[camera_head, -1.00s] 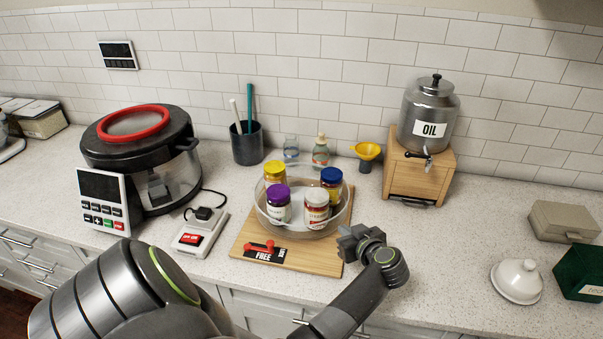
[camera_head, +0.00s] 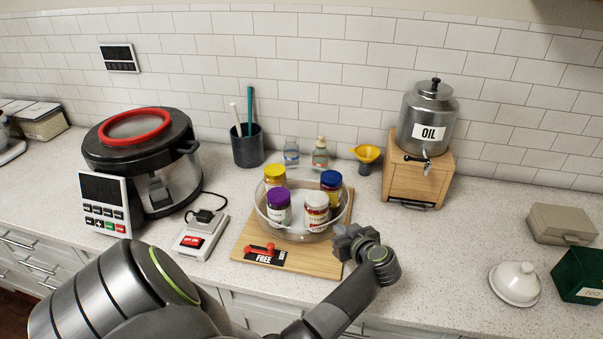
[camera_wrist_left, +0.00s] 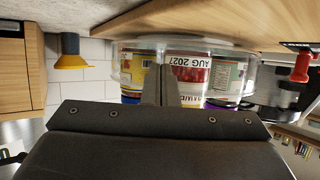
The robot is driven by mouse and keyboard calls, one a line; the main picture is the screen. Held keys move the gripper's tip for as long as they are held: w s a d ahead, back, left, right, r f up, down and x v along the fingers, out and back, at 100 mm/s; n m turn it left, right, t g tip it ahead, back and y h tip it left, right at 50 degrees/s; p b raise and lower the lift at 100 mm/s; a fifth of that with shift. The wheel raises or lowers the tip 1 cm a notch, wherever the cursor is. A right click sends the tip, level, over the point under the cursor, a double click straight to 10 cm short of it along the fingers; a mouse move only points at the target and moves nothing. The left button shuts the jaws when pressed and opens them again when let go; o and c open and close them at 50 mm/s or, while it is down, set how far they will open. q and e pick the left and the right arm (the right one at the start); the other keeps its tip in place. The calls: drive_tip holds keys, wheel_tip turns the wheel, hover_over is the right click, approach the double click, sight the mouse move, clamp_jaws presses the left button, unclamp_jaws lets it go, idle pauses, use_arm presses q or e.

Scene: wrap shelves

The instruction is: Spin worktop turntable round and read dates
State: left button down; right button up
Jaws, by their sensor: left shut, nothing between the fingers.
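The turntable (camera_head: 297,235) is a clear round tray on a wooden board (camera_head: 308,262). It holds a yellow-lidded jar (camera_head: 275,175), a purple-lidded jar (camera_head: 278,212), a white-lidded red jar (camera_head: 316,212) and a blue-lidded jar (camera_head: 331,183). A red lever beside the word FREE (camera_head: 262,250) sits at the board's front. My left gripper (camera_head: 342,243) is shut and empty at the tray's right front; contact with the rim is unclear. The left wrist view shows the tray upside down, with a label reading AUG 2027 (camera_wrist_left: 196,61) on the red jar. My right gripper is not in view.
A red switch box (camera_head: 201,237) and a large cooker (camera_head: 145,160) stand left. An oil dispenser (camera_head: 428,120) on a wooden stand and a yellow funnel (camera_head: 367,154) are behind right. A white domed dish (camera_head: 516,284) is far right. Worktop between is clear.

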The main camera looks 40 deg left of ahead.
sight(320, 232)
use_arm(q)
drive_tip(key=shift+s, duration=0.1)
drive_tip(key=shift+s+r+p, duration=0.1)
drive_tip(key=shift+s+p, duration=0.5)
drive_tip(key=shift+p, duration=0.25)
drive_tip(key=shift+s+p, duration=0.4)
drive_tip(key=shift+s, duration=0.2)
drive_tip(key=shift+s+a+p, duration=0.45)
drive_tip(key=shift+s+p, duration=0.35)
drive_tip(key=shift+p, duration=0.15)
drive_tip(key=shift+s+a, duration=0.1)
drive_tip(key=shift+s, duration=0.15)
